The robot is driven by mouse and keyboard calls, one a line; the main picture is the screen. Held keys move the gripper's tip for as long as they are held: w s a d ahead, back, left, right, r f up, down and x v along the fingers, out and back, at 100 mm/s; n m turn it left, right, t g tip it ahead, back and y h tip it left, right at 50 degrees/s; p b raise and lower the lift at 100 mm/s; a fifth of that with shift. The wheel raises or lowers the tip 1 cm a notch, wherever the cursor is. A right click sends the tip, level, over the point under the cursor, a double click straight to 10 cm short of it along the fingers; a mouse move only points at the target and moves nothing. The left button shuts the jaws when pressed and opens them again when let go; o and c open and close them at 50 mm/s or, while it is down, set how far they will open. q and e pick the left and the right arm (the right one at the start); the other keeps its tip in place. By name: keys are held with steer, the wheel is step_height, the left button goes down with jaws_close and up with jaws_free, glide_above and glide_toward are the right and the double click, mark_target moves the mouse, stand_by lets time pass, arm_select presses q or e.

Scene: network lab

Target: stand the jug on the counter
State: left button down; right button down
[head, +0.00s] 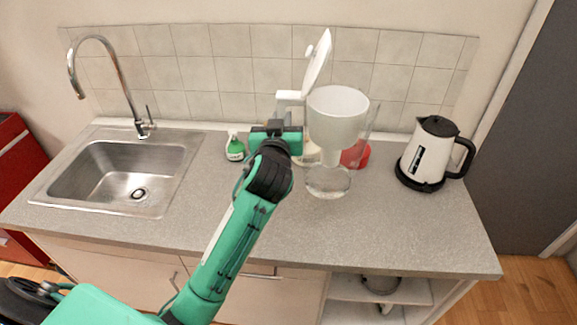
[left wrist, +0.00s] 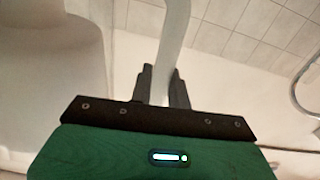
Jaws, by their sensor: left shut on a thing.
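The clear jug (head: 328,178) has a white filter insert (head: 338,112) and a white lid (head: 317,60) tipped up open. It is upright over the middle of the counter (head: 240,205), in front of the tiled wall. I cannot tell whether its base touches the counter. My left gripper (head: 281,115) is at the jug's left side, shut on its white handle. In the left wrist view the dark fingers (left wrist: 163,88) close around the white handle strip (left wrist: 174,40), and the pale jug body (left wrist: 50,70) fills the left side. My right gripper is out of view.
A steel sink (head: 125,172) with a tall tap (head: 110,65) is at the left. A small green bottle (head: 235,148) stands behind my arm. A red object (head: 356,154) shows behind the jug. A white and black kettle (head: 430,155) stands at the right. The front right counter is clear.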

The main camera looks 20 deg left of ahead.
arm_select(q)
step_height(320, 180, down, 14)
steer(key=p, duration=0.1)
steer(key=shift+p, duration=0.35)
steer(key=shift+r, duration=0.1)
steer(key=c, duration=1.3)
jaws_free()
steer(key=shift+s, duration=0.1)
